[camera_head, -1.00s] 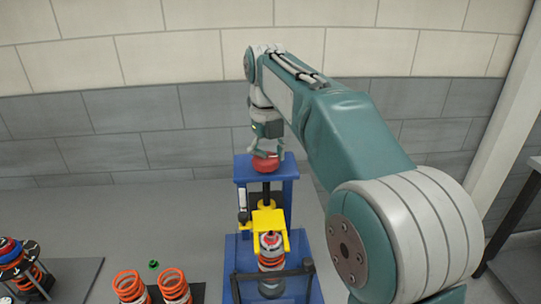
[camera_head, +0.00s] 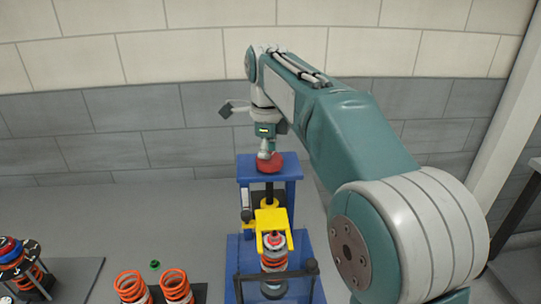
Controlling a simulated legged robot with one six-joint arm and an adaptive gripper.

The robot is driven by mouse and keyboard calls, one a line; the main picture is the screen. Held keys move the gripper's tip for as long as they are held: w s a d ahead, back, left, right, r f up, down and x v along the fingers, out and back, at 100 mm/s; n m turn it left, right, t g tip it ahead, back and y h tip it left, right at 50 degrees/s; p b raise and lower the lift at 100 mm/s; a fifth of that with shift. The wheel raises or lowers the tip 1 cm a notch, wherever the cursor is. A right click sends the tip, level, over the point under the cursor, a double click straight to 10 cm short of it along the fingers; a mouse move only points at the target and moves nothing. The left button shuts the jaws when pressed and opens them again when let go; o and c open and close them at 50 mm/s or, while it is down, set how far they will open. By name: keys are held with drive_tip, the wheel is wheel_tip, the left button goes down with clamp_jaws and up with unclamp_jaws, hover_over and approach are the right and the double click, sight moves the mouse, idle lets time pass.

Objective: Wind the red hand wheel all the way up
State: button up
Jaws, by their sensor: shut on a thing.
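The red hand wheel (camera_head: 271,166) sits on top of the blue press frame (camera_head: 249,168) in the middle of the head view. My gripper (camera_head: 265,155) points down onto the wheel from above and is shut on it at its left part. The fingers are small in the picture and partly overlap. A dark threaded rod runs down from the wheel to a yellow clamp (camera_head: 270,219). Below the clamp a red-and-white coil-spring strut (camera_head: 274,262) stands upright in the frame.
Orange coil springs (camera_head: 176,285) stand on a dark plate at the lower left. A strut assembly (camera_head: 18,262) is at the far left. A small green ring (camera_head: 155,265) lies on the grey floor. A dark table (camera_head: 520,225) is at the right edge.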

drive_tip(key=n, duration=0.7)
drive_tip(key=shift+s+a+r, duration=0.1)
drive_tip(key=shift+s+a, duration=0.05)
drive_tip(key=shift+s, duration=0.15)
drive_tip(key=shift+c, duration=0.2)
drive_tip(key=shift+n, duration=0.3)
